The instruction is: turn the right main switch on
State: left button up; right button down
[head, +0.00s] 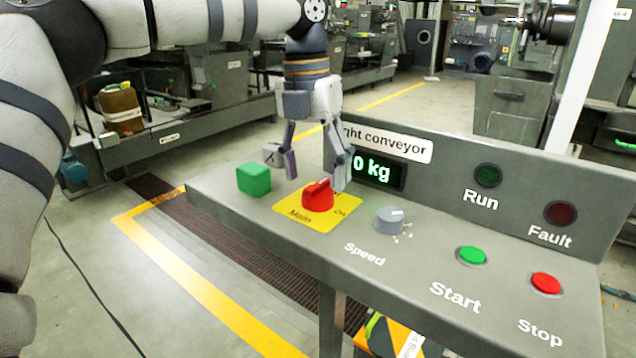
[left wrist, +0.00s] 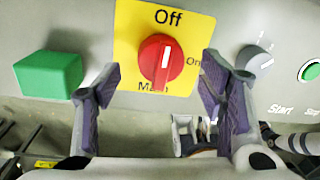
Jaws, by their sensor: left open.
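The right conveyor's main switch is a red rotary knob (head: 318,196) on a yellow plate (head: 290,211) marked Off, On and Main. In the left wrist view the knob (left wrist: 158,65) has a white line pointing up at the word Off; On is to its right. My left gripper (head: 315,172) is open above the knob, pointing down. In the left wrist view its fingers (left wrist: 158,82) stand either side of the knob with gaps; I see no contact.
A green block (head: 254,179) stands left of the plate, close to the left finger. A grey Speed dial (head: 389,219) is just right of it. Green Start (head: 471,256) and red Stop (head: 545,284) buttons lie further right. The upright panel (head: 450,175) rises behind.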

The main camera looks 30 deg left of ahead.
aim_at(316, 183)
pick_arm(q)
jog(key=shift+d+f, duration=0.15)
jog(key=shift+f, duration=1.4)
jog(key=shift+c, duration=0.6)
jog(key=c, duration=1.1)
jog(key=shift+o, duration=0.2)
